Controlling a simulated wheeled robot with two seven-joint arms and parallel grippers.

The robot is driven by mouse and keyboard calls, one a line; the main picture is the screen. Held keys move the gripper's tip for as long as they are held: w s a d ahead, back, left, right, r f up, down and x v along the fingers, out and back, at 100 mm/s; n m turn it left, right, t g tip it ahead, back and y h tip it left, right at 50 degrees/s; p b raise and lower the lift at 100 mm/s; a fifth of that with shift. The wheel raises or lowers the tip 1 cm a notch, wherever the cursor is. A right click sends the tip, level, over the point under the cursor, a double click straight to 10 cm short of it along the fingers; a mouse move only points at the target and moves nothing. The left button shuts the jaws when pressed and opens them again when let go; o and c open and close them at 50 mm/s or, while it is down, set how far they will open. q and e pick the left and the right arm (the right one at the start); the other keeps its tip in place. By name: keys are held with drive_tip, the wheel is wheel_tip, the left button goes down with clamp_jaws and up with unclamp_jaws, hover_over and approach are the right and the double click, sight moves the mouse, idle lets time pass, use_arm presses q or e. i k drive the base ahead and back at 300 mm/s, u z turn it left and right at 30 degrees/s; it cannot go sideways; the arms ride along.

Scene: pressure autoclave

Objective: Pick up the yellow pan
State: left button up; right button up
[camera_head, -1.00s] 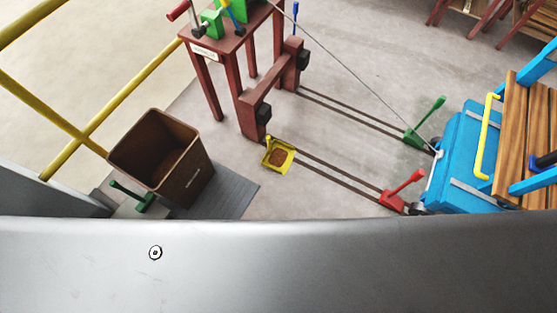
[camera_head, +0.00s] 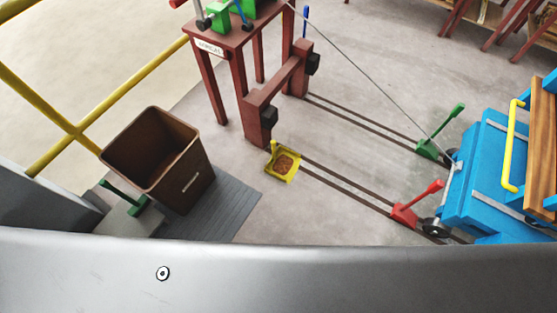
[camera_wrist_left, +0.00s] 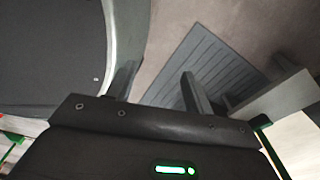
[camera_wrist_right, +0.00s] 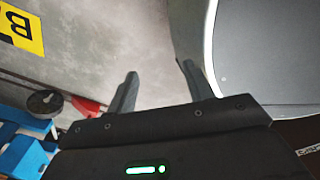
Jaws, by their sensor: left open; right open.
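The yellow pan (camera_head: 283,164) is a small square tray with brown contents and a short upright yellow handle. It sits on the floor at the near end of a rail, in front of the dark red stop frame, in the head view. Neither gripper shows in the head view. My left gripper (camera_wrist_left: 158,85) is open and empty in the left wrist view, above the floor near a grey ribbed mat. My right gripper (camera_wrist_right: 160,80) is open and empty in the right wrist view, over bare floor. The pan does not show in either wrist view.
A brown bin (camera_head: 185,180) stands on the grey ribbed mat (camera_head: 235,205) left of the pan. A red lever (camera_head: 418,203) and a green lever (camera_head: 440,135) stand by the rails, near a blue cart (camera_head: 490,180). A yellow railing (camera_head: 75,132) is at left.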

sight(284, 164)
drive_tip(key=u, duration=1.4)
drive_tip(key=k, duration=0.45)
drive_tip(key=z, duration=0.05)
drive_tip(key=i, duration=0.45)
drive_tip(key=z, duration=1.35)
drive_tip(key=i, duration=1.1)
drive_tip(key=z, duration=0.3)
